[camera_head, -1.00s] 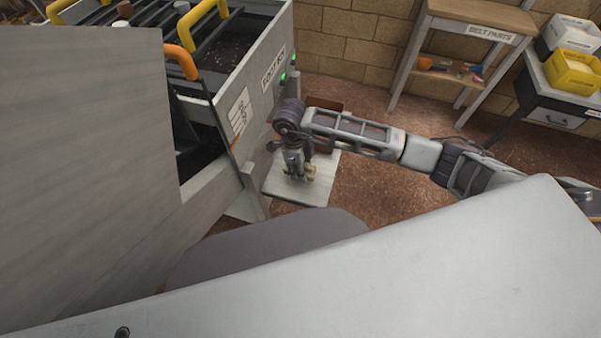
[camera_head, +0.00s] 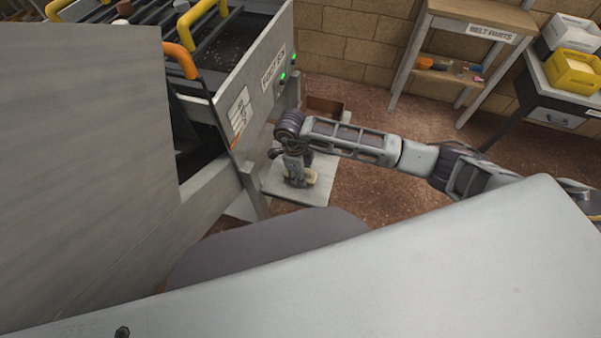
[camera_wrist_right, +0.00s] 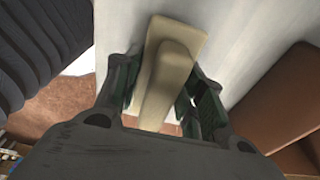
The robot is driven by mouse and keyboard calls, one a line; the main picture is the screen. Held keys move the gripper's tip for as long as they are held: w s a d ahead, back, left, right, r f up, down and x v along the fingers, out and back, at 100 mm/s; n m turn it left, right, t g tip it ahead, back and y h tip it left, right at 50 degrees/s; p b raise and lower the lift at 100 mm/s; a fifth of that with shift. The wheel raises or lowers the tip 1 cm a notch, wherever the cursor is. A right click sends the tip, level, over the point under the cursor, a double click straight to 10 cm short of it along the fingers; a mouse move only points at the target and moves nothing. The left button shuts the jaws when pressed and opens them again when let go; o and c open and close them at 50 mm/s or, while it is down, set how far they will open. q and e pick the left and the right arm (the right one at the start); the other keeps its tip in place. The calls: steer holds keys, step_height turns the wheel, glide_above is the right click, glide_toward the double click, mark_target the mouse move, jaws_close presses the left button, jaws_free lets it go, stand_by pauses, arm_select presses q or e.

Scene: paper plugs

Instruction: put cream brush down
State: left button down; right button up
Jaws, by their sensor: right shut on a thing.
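My right gripper (camera_head: 297,183) is low over a pale board (camera_head: 318,188) beside the grey machine. In the right wrist view, its two dark fingers (camera_wrist_right: 160,95) are closed on the sides of a cream brush (camera_wrist_right: 168,75). The brush has a wider block at its far end and lies close to the pale board surface (camera_wrist_right: 240,40); I cannot tell whether it touches. In the head view only a small cream part of the brush (camera_head: 312,178) shows past the gripper. My left gripper is not in view.
A brown open box (camera_head: 325,107) stands at the back of the board, and shows at the right in the wrist view (camera_wrist_right: 285,95). The grey machine (camera_head: 262,90) with yellow handles is close on the left. A wooden table labelled belt parts (camera_head: 470,14) stands at the back.

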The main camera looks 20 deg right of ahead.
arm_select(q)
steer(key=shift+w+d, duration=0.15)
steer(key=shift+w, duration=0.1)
arm_select(e)
steer(key=shift+f, duration=0.15)
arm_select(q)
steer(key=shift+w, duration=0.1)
arm_select(e)
steer(key=shift+f, duration=0.1)
steer(key=o, duration=1.2)
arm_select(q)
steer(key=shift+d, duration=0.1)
arm_select(e)
steer(key=shift+o, duration=0.2)
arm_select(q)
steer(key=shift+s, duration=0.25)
